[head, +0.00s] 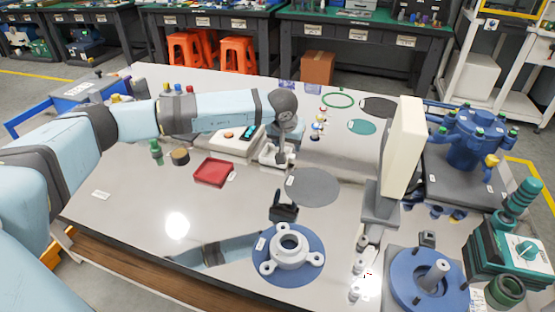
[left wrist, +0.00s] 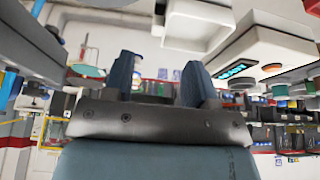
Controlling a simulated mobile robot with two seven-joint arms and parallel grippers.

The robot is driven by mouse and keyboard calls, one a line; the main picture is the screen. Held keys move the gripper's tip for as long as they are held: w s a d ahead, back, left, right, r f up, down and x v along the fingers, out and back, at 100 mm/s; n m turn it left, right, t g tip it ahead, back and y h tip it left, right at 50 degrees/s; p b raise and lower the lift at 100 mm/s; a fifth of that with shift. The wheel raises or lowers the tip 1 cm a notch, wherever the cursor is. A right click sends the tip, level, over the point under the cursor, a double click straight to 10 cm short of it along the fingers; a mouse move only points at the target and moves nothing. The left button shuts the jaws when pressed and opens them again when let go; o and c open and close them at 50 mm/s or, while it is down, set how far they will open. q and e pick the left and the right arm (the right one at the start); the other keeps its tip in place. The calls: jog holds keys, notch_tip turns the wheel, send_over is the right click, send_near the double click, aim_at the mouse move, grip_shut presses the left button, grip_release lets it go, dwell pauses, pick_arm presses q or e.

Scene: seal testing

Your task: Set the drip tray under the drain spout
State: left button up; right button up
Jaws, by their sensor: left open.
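A shallow red tray (head: 212,172), which I take as the drip tray, lies flat on the grey table left of centre. My left gripper (head: 279,153) is at the table's middle, right of the red tray and apart from it. In the left wrist view its two blue fingers (left wrist: 158,82) stand apart with nothing between them. In the head view its fingertips are small and hard to make out. I cannot pick out the drain spout for certain. A white device with a lit screen (head: 247,132) stands behind the red tray; it also shows in the left wrist view (left wrist: 236,70).
A white flanged part (head: 290,250) sits on a blue disc in front. A dark block (head: 284,207) stands behind it. A tall cream column (head: 403,150) and a blue multi-port vessel (head: 470,140) stand at right. Small bottles stand behind my left arm. The table's front left is clear.

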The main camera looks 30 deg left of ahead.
aim_at(291, 156)
pick_arm(q)
jog(key=x, duration=0.3)
jog(key=b+x, duration=0.1)
jog(key=x, duration=0.5)
jog(key=shift+w+r, duration=0.15)
jog(key=shift+w, duration=0.1)
grip_shut()
